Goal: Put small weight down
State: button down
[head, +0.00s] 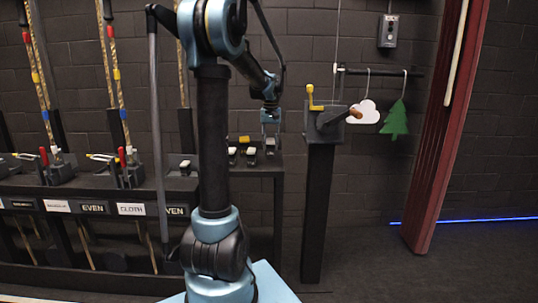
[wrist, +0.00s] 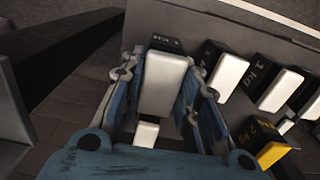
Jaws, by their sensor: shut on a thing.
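My gripper (wrist: 163,92) is shut on a black weight with a white face (wrist: 164,82), a finger on either side of it. Small lettering on the weight's black end is too blurred to read. In the head view my gripper (head: 270,116) points down over the right end of the dark shelf (head: 262,172), with a black-and-white weight (head: 269,146) right below it. I cannot tell whether the held weight touches the shelf.
Beside the gripper stand more weights: a white-faced one (wrist: 229,72), another (wrist: 280,90) and a yellow-faced one (wrist: 271,154). A crank box (head: 325,118) on a post stands to the right, near a hanging cloud (head: 364,112) and green tree (head: 395,120).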

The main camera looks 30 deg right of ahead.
aim_at(271, 151)
jog(key=shift+f, duration=2.15)
jog(key=c, duration=1.2)
grip_release()
jog(key=shift+f, duration=0.1)
jog(key=shift+s, duration=0.1)
